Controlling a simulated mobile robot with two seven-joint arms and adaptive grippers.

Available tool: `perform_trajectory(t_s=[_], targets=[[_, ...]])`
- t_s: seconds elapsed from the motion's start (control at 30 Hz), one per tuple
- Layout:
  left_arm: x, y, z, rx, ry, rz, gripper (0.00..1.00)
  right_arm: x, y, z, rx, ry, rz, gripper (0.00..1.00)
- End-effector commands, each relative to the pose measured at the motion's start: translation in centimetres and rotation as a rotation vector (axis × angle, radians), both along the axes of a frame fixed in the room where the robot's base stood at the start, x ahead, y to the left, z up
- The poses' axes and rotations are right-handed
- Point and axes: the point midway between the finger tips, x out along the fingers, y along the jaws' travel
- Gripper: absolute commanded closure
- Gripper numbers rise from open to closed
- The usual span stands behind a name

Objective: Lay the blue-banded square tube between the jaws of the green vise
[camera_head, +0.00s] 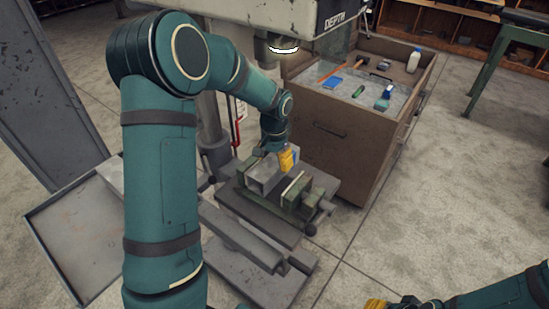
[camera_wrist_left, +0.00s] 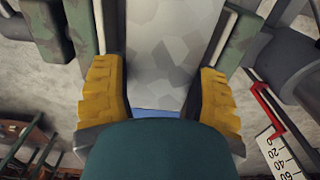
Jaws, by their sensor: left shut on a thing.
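The square tube (camera_head: 264,172) is grey and lies level between the jaws of the green vise (camera_head: 313,198). In the left wrist view the tube (camera_wrist_left: 165,50) runs between two green jaws (camera_wrist_left: 45,28) with pale plates, and a narrow gap shows on the left side. A strip of its blue band (camera_wrist_left: 152,112) shows at the near end. My left gripper (camera_wrist_left: 160,100) is shut on the tube, with yellow fingers on both sides; it also shows in the head view (camera_head: 285,158). Whether the tube touches the vise bed is hidden. My right gripper (camera_head: 378,304) is partly cut off at the bottom edge.
The vise stands on a drill press table (camera_head: 275,232) under the press head (camera_head: 285,20). A brown cabinet (camera_head: 345,140) with tools on top stands close behind to the right. A grey tray (camera_head: 60,225) is at left. The floor at right is clear.

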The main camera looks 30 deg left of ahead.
Motion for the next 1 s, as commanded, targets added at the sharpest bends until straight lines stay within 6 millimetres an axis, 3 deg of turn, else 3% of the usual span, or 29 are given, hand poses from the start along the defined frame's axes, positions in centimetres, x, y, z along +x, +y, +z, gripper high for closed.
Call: perform_trajectory(t_s=[0.5, 0.9, 0.93, 1.0], targets=[[0.0, 0.0, -4.3, 0.0, -0.002, 0.0, 0.82, 0.5, -0.1, -2.4, -0.003, -0.012, -0.002, 0.53], [0.1, 0.0, -4.8, 0.0, -0.003, 0.0, 0.82, 0.5, -0.1, -2.6, -0.003, -0.013, -0.003, 0.53], [0.1, 0.0, -4.8, 0.0, -0.003, 0.0, 0.32, 0.5, -0.1, -2.6, -0.003, -0.013, -0.003, 0.53], [0.0, 0.0, -4.8, 0.0, -0.002, 0.0, 0.08, 0.5, -0.1, -2.6, -0.003, -0.013, -0.003, 0.53]])
